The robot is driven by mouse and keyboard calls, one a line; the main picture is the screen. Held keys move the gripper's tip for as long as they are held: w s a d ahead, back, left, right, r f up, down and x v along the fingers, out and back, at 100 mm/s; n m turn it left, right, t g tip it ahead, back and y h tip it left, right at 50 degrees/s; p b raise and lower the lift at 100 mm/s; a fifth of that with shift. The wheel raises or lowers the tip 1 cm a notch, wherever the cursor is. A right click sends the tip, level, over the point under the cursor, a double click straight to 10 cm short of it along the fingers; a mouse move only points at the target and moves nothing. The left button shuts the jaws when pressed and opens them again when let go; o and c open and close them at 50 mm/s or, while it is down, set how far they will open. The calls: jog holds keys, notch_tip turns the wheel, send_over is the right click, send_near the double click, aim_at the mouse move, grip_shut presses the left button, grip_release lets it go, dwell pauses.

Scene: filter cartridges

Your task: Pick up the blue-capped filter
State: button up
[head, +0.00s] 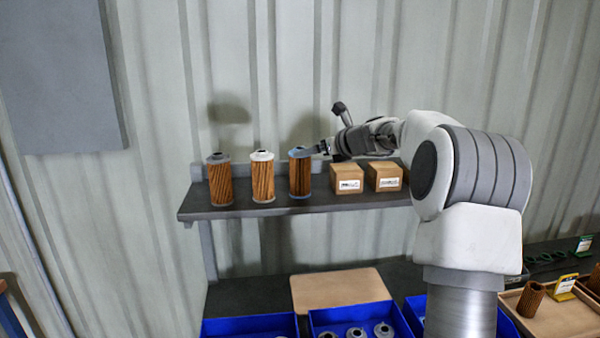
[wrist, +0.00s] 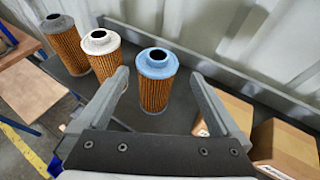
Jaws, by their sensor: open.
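The blue-capped filter (head: 300,178) stands upright on the grey shelf, the rightmost of three filters in the head view. It has brown pleated sides and a blue ring cap, seen clearly in the wrist view (wrist: 156,90). My gripper (head: 312,150) is at the height of its cap, reaching in from the right. In the wrist view my gripper (wrist: 158,77) is open and empty, with one finger on each side of the blue-capped filter. I cannot tell whether either finger touches it.
A white-capped filter (head: 263,180) and a grey-capped filter (head: 220,184) stand to its left. Two cardboard boxes (head: 346,178) (head: 383,176) stand close on its right. The wall is behind the shelf (head: 240,208). Blue bins (head: 250,327) sit below.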

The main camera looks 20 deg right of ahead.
aim_at(300, 172)
jog(key=x, duration=0.2)
jog(key=p+x, duration=0.1)
jog(key=shift+w+a, duration=0.35)
jog(key=shift+w+a+f+p, duration=0.15)
jog(key=shift+w+f+p, duration=0.15)
jog(key=shift+w, duration=0.25)
jog(key=shift+r, duration=0.1)
grip_shut()
